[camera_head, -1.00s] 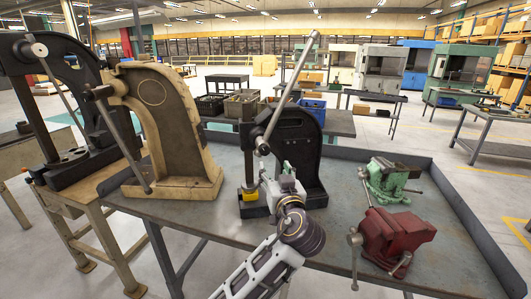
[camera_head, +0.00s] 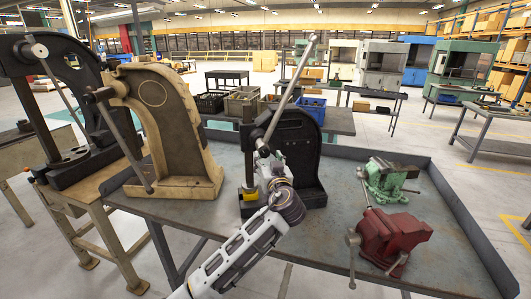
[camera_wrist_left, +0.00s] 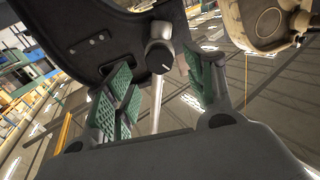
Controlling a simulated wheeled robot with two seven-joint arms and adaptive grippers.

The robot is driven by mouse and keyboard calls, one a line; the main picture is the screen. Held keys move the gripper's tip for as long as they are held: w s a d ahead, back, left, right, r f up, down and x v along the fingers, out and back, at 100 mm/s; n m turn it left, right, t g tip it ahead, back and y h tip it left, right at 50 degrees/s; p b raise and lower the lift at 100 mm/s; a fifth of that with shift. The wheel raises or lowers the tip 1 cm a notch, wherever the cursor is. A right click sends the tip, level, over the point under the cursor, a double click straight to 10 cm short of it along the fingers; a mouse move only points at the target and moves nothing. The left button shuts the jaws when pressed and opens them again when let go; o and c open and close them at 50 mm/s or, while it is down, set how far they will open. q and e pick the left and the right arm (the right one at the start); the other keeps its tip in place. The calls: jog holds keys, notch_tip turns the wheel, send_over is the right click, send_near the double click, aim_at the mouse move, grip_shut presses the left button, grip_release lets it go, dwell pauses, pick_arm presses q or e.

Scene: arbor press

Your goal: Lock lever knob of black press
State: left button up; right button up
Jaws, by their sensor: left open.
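The black press (camera_head: 297,150) stands on the grey bench in the middle of the head view. Its pale lever (camera_head: 288,90) slants up to the right from the pivot hub, with a small knob (camera_head: 313,38) at the top end. My left gripper (camera_head: 268,162) is at the front of the press, just below the hub; its fingers are small and partly blurred there. In the left wrist view the gripper (camera_wrist_left: 160,95) is open, with green pads on both sides of the lever rod (camera_wrist_left: 157,105). The dark round hub (camera_wrist_left: 159,57) is just beyond the fingertips.
A tan press (camera_head: 160,125) stands to the left, and a larger dark press (camera_head: 70,100) stands further left on another table. A green vise (camera_head: 388,178) and a red vise (camera_head: 392,235) stand on the bench to the right. Bare bench top (camera_head: 340,215) lies between press and vises.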

aim_at(265, 153)
pick_arm(q)
jog(key=w, duration=0.2)
jog(key=w+p, duration=0.1)
jog(key=shift+w+a+r, duration=0.1)
jog(key=shift+a, duration=0.2)
jog(key=shift+w+a, duration=0.15)
jog(key=shift+w, duration=0.5)
jog(key=c, duration=1)
